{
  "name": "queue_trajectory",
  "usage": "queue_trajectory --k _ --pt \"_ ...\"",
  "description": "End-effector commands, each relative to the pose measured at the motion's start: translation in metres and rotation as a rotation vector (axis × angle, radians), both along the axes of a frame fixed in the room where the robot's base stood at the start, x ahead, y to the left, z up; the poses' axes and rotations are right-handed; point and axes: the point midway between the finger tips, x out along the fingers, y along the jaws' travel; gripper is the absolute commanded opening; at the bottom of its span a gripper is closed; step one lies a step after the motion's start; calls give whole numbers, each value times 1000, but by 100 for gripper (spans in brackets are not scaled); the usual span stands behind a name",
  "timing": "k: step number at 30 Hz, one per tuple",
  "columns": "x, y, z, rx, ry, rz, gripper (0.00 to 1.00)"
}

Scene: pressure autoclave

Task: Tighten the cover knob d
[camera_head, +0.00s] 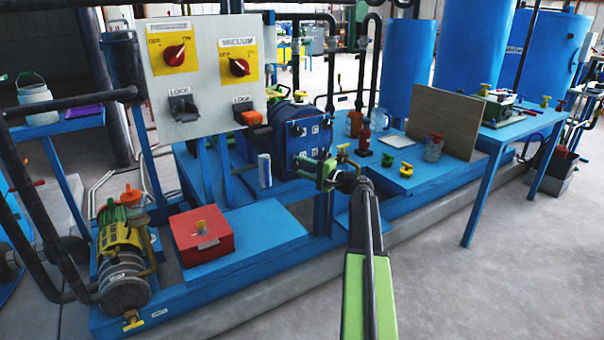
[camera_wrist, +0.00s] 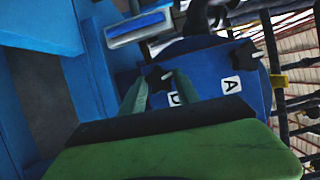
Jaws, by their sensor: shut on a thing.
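In the wrist view the blue cover (camera_wrist: 205,65) carries white letter tags and black star knobs. Cover knob d (camera_wrist: 156,77) is a black star knob with a pale stud, beside a partly hidden tag. My gripper (camera_head: 323,171) reaches the lower part of the cover. Its two green fingers (camera_wrist: 160,84) are shut on cover knob d, one on each side. Another black knob (camera_wrist: 244,55) sits to the right, near tag A (camera_wrist: 231,85).
A grey control panel (camera_head: 209,72) with red switches stands at left. A red box (camera_head: 202,236) sits on the lower blue platform. Open floor lies at right.

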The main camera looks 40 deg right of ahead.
Motion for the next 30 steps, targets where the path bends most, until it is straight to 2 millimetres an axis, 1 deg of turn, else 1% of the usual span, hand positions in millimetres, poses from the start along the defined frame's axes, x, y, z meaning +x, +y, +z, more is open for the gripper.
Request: queue_trajectory --k 1,6,12,18,30 --pt "0 1 -5 31 -1 1 0" --pt "0 1 -5 142 -9 0 0" --pt "0 1 -4 227 -15 0 0" --pt "0 1 -3 270 -18 0 0" --pt "0 0 -2 279 -20 -2 0"
